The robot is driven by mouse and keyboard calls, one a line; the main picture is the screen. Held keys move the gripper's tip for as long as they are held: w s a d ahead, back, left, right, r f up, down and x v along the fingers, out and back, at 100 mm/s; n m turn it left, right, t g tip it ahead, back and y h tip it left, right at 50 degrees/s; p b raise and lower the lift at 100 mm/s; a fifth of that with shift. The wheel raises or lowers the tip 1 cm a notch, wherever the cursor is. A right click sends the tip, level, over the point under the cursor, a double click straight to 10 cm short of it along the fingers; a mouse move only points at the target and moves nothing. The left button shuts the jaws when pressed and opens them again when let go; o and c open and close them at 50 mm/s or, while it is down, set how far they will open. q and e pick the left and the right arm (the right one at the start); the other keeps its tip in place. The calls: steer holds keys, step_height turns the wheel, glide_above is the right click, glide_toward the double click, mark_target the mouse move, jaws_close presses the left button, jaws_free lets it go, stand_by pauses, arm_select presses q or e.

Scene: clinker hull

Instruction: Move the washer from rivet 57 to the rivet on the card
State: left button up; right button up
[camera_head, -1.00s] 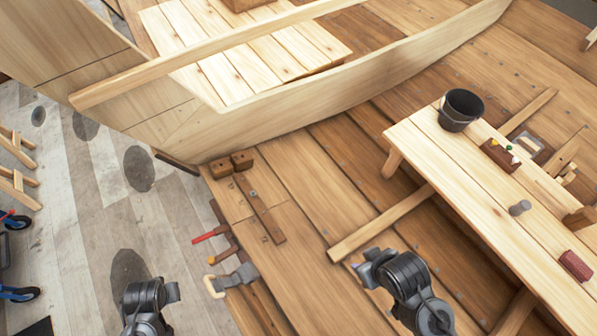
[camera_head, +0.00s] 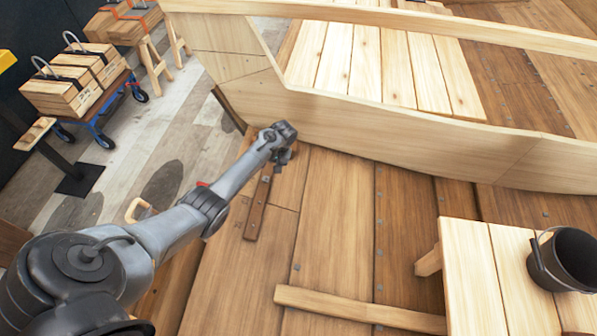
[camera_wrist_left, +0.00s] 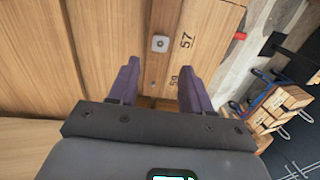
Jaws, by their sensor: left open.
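In the left wrist view a square grey washer (camera_wrist_left: 160,44) sits around a rivet beside the number 57 on the wooden planking. A smaller bare-looking rivet (camera_wrist_left: 152,84) lies nearer, beside a second number that looks like 59. My left gripper (camera_wrist_left: 160,78) is open and empty, its two dark fingers on either side of that nearer rivet, with the washer beyond the fingertips. In the head view the left gripper (camera_head: 284,157) is over the upper end of a dark wooden strip, and its wrist hides the washer. I cannot make out a card. My right gripper is out of view.
The pale hull plank (camera_head: 400,140) rises just behind the left gripper. A bench (camera_head: 470,265) with a black bucket (camera_head: 566,258) stands at the right. A loaded blue trolley (camera_head: 100,125) is at the far left. The planked floor between is mostly clear.

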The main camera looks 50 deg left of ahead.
mark_target(266, 179)
arm_select(q)
steer(key=b+x, duration=0.5)
steer(key=x, duration=0.1)
steer(key=shift+f+b, duration=0.1)
steer(key=shift+b, duration=0.25)
steer(key=shift+s+a+f, duration=0.1)
steer(key=shift+a+f, duration=0.05)
steer(key=shift+f, duration=0.15)
steer(key=shift+b+x, duration=0.55)
steer(key=shift+x, duration=0.55)
steer(key=c, duration=0.8)
steer(key=shift+r, duration=0.2)
